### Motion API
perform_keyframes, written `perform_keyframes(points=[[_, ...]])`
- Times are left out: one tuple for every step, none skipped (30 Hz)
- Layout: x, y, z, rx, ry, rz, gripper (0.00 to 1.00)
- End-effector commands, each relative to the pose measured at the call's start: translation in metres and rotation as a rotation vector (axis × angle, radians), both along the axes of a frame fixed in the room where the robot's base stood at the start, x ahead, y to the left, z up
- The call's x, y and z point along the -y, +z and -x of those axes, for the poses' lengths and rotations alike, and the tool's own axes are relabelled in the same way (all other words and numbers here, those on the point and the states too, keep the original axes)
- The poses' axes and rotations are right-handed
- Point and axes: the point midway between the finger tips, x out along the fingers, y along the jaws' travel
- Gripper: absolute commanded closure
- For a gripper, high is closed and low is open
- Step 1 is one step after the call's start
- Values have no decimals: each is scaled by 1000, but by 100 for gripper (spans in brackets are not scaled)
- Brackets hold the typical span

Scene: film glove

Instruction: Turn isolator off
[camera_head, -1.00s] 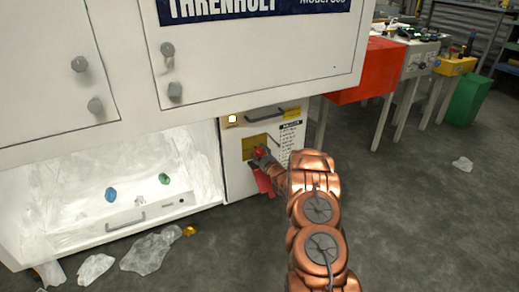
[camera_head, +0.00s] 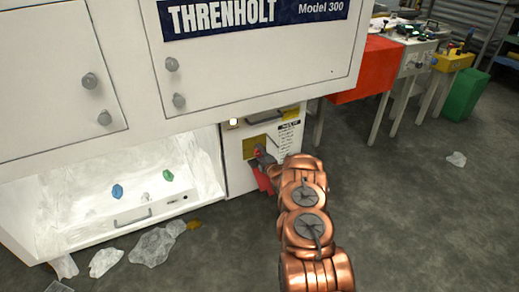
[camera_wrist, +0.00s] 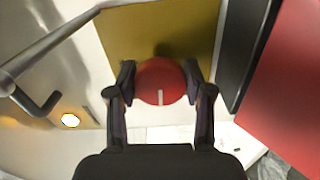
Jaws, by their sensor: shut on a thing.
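The isolator knob (camera_wrist: 160,80) is red and round with a white mark on its rim, which points toward the bottom of the wrist view. It sits on a yellow plate (camera_wrist: 185,22) on the white cabinet's lower panel; this plate also shows in the head view (camera_head: 252,143). My gripper (camera_wrist: 160,84) is shut on the knob, with one dark finger against each side. In the head view my gripper (camera_head: 260,155) reaches the plate and mostly hides the knob.
A lit lamp (camera_head: 233,121) and a bar handle (camera_wrist: 45,45) are close by. Plastic sheets (camera_head: 150,246) lie on the floor at left. A red bench (camera_head: 360,86) stands at right. Open floor lies right of my arm.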

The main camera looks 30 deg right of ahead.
Motion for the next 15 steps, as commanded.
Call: perform_keyframes(points=[[-1, 1, 0, -4, 0, 19, 84], [0, 1, 0, -4, 0, 29, 84], [0, 1, 0, -5, 0, 41, 84], [0, 1, 0, -6, -1, 50, 84], [0, 1, 0, -6, -1, 56, 84], [1, 1, 0, -7, -1, 64, 84], [1, 1, 0, -7, -1, 68, 84], [1, 0, 0, -6, -1, 72, 84], [1, 0, 0, -7, -1, 77, 84], [1, 0, 0, -7, -1, 80, 84], [1, 0, 0, -7, -1, 82, 84], [1, 0, 0, -7, -1, 83, 84], [1, 0, 0, -7, -1, 84, 84], [1, 0, 0, -7, -1, 84, 84], [1, 0, 0, -7, -1, 84, 84]])
